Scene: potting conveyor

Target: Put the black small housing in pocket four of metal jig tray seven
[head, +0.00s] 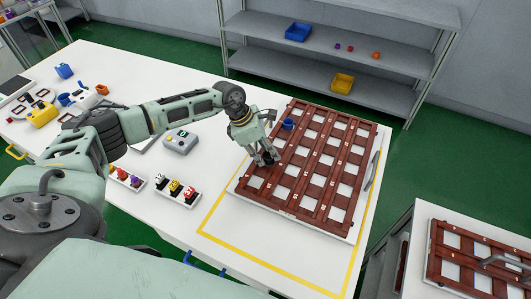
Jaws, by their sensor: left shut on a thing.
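My left gripper (266,160) is over the left side of a jig tray (318,205), pointing down. It is shut on a small black housing (268,158), which is mostly covered by the fingers. I cannot tell whether the housing touches the tray. The tray has a metal edge, a red-brown grid and white pocket floors. Small white marks on the grid are too small to read. A blue part (288,124) sits in the tray near its far left corner. My right gripper is not in view.
A yellow line (275,269) frames the tray's place on the white table. Left of it are a grey-yellow box (181,142) and racks of coloured parts (177,190). A second tray (436,258) lies on a table at lower right. Shelves (340,60) stand behind.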

